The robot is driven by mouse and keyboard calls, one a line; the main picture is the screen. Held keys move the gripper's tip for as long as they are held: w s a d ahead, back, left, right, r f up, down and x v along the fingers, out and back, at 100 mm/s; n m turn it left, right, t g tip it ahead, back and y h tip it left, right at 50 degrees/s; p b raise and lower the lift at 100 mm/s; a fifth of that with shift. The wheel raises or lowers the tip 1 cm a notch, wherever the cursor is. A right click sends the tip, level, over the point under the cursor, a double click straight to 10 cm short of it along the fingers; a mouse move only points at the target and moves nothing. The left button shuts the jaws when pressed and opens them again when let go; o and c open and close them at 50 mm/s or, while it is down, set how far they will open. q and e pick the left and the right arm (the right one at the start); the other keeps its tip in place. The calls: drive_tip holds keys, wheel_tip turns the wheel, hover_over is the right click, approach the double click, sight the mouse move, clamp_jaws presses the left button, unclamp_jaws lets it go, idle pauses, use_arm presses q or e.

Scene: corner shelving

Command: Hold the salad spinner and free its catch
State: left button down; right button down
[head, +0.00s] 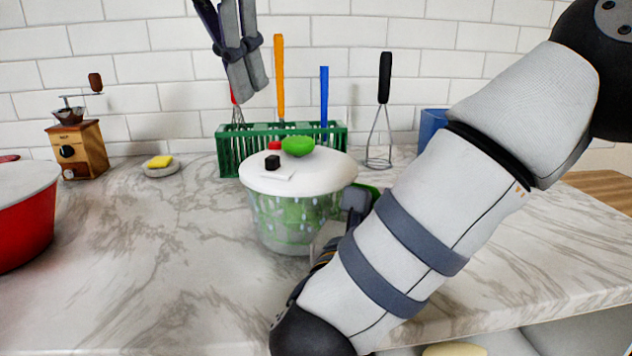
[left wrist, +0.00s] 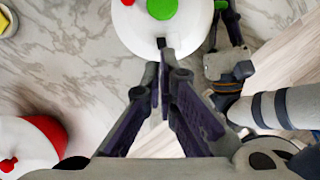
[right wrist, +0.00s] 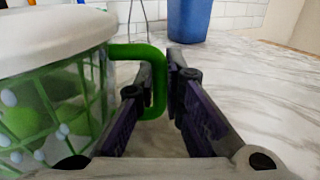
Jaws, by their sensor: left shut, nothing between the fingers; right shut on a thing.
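The salad spinner (head: 292,215) stands upright on the counter, with a white lid, a clear bowl and a green basket inside. On its lid are a green knob (head: 298,146), a small red button (head: 274,145) and a black catch (head: 272,162). My right gripper (right wrist: 165,85) is shut on the spinner's green side handle (right wrist: 135,52); in the head view my own arm mostly hides it. My left gripper (head: 252,86) is shut and empty, pointing down above the lid and apart from it. In the left wrist view, its fingertips appear just below the black catch (left wrist: 161,43).
A green rack (head: 230,150) with utensils stands close behind the spinner. A whisk (head: 379,140) and a blue container (head: 430,126) are behind to the right. A red pot (head: 22,225), a coffee grinder (head: 84,148) and a yellow sponge (head: 159,161) are left. The left-front counter is clear.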

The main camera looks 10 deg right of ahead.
drive_tip(key=shift+d, duration=0.1)
use_arm(q)
drive_tip(key=w+a+m+t+y, duration=0.1)
drive_tip(key=w+a+t+y, duration=0.1)
drive_tip(key=w+a+t, duration=0.55)
drive_tip(key=w+a+m+t+y, duration=0.1)
drive_tip(key=w+a+t, duration=0.3)
drive_tip(key=w+a, duration=0.65)
drive_tip(key=s+d+f+m+h, duration=0.2)
drive_tip(key=s+f+m+h, duration=0.1)
drive_tip(key=s+m+h, duration=0.1)
drive_tip(key=s+d+f+m+g+h, duration=0.1)
drive_tip(key=s+f+m+h, duration=0.3)
drive_tip(key=s+m, duration=0.3)
drive_tip(key=s+d+f+m+h, duration=0.2)
drive_tip(key=s+m+h, duration=0.3)
drive_tip(key=s, duration=0.4)
drive_tip(key=shift+d+f+m+g, duration=0.35)
drive_tip(key=shift+f+m, duration=0.15)
drive_tip(key=shift+f, duration=0.3)
